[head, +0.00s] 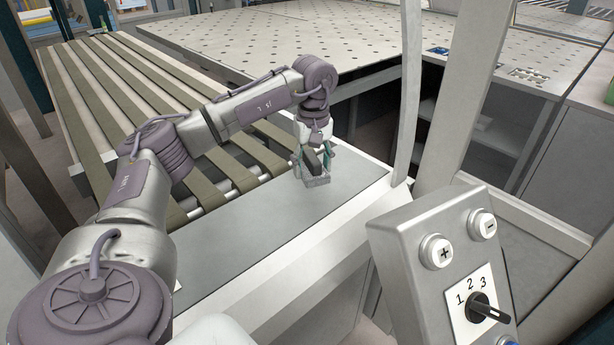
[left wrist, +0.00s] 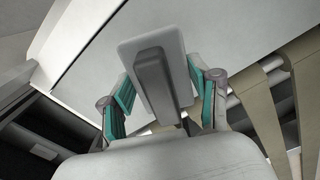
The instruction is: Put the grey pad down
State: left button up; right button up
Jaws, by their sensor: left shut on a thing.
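The grey pad is a light grey plate (left wrist: 178,52) with a darker grey grip block (left wrist: 153,82) on it. In the head view the pad (head: 316,181) is small and partly hidden by the fingers. My left gripper (head: 314,160) is shut on it, with teal fingers on either side of the block in the left wrist view (left wrist: 160,85). The pad is over the flat grey sheet-like surface (head: 270,215), near its far edge beside the slatted conveyor. I cannot tell whether it touches that surface. My right gripper is not in view.
The slatted conveyor (head: 75,85) lies at the left. A control box (head: 405,240) with plus and minus buttons and a 1-2-3 switch stands at the front right. A metal post (head: 408,95) rises right of the gripper. A dotted table (head: 290,40) is behind. The grey surface is bare nearer me.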

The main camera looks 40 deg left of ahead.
pick_arm(q)
jog(key=shift+a+f, duration=0.45)
jog(key=shift+a, duration=0.3)
notch_tip(320, 180, down, 4)
jog(key=shift+a+f+p, duration=0.1)
jog(key=shift+p, duration=0.45)
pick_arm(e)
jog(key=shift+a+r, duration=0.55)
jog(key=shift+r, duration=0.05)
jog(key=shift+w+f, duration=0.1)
pick_arm(q)
jog(key=o, duration=1)
jog(key=shift+f, duration=0.1)
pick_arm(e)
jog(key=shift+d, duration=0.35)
